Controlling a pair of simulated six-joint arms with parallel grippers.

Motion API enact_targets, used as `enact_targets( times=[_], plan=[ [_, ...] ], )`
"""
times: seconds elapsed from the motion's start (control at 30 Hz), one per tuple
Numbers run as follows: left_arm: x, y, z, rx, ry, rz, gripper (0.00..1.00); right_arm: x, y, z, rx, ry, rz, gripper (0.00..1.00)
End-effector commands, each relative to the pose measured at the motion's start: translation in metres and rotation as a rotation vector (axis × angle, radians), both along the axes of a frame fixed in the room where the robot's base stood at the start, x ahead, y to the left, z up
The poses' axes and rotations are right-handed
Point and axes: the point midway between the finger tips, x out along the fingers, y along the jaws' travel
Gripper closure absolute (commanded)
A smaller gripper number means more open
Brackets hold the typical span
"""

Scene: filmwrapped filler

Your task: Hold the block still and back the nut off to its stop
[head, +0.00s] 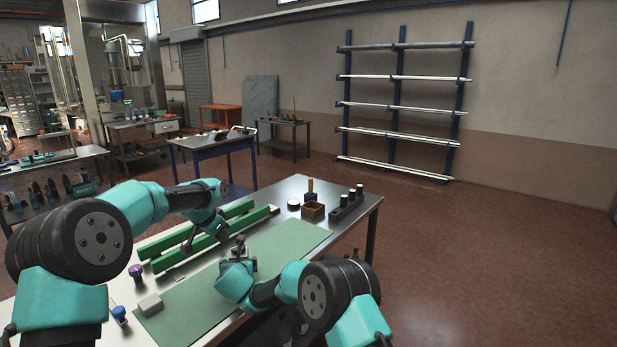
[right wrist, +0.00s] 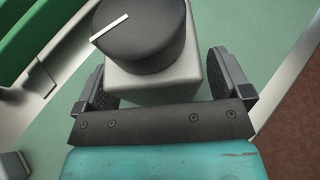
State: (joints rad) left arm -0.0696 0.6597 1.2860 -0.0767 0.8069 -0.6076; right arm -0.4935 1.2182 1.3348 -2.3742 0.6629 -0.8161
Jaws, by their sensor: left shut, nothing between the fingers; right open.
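In the right wrist view, a pale grey block (right wrist: 150,86) carries a round black nut (right wrist: 143,35) with a white line across its top. My right gripper (right wrist: 163,88) is open, with one finger on each side of the block; I cannot tell whether either finger touches it. In the head view, my right gripper (head: 240,250) is low over the green mat, and the block there is hard to make out. My left gripper (head: 222,235) is shut and empty, beside the green rails and apart from the nut.
Two green rails (head: 192,251) lie left of the green mat (head: 184,317) on the workbench. A grey block (head: 150,305), purple knob (head: 136,271) and blue knob (head: 119,314) are near the front. A wooden box (head: 313,211) and dark rack (head: 346,208) stand at the far end.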

Motion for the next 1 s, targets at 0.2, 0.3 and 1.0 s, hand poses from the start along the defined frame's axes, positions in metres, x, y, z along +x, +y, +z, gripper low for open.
enact_targets(
  times=[0.2, 0.3, 1.0],
  plan=[
    [0.000, 0.000, 0.000, 0.000, 0.000, 0.000, 1.00, -0.015, -0.002, 0.007, -0.001, 0.000, 0.002, 0.04],
    [0.000, 0.000, 0.000, 0.000, 0.000, 0.000, 1.00, -0.027, -0.004, 0.012, -0.001, 0.000, 0.002, 0.04],
    [0.000, 0.000, 0.000, 0.000, 0.000, 0.000, 1.00, -0.108, -0.017, 0.045, 0.000, 0.000, 0.000, 0.04]
  ],
)
